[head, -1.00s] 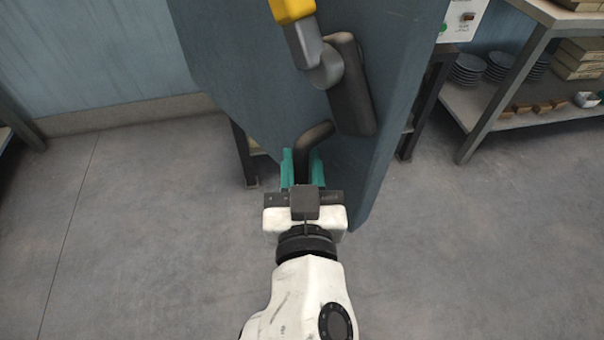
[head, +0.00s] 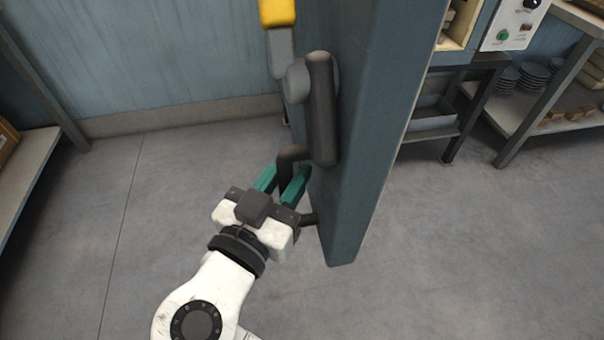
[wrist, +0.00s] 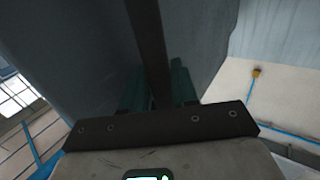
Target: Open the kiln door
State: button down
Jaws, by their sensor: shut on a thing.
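The kiln door (head: 365,140) is a thick blue-grey slab, seen nearly edge-on in the head view. It stands swung away from the kiln, whose pale inside (head: 456,22) shows to its right. A dark bar handle (head: 290,154) sits low on the door's left face. My gripper (head: 287,175) is shut on this handle, with a teal finger on each side. In the wrist view the handle (wrist: 148,40) runs between the fingers, and the door (wrist: 70,40) fills much of the picture. Above the handle are a dark cylinder (head: 321,110) and a lever with a yellow grip (head: 277,12).
A control box (head: 512,28) is at the upper right. A shelf (head: 545,110) with stacked plates (head: 507,78) stands at the right. Another shelf (head: 30,165) is at the far left. The floor (head: 130,220) left of the door is clear.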

jog(key=a, duration=0.5)
jog(key=shift+w+a+f, duration=0.15)
jog(key=shift+a+f, duration=0.1)
jog(key=shift+a, duration=0.15)
jog(key=c, duration=1)
grip_release()
jog(key=shift+r, duration=0.1)
jog(key=shift+r, duration=0.1)
jog(key=p+v, duration=0.1)
jog(key=v, duration=0.9)
jog(key=shift+s+a, duration=0.2)
jog(key=shift+s, duration=0.15)
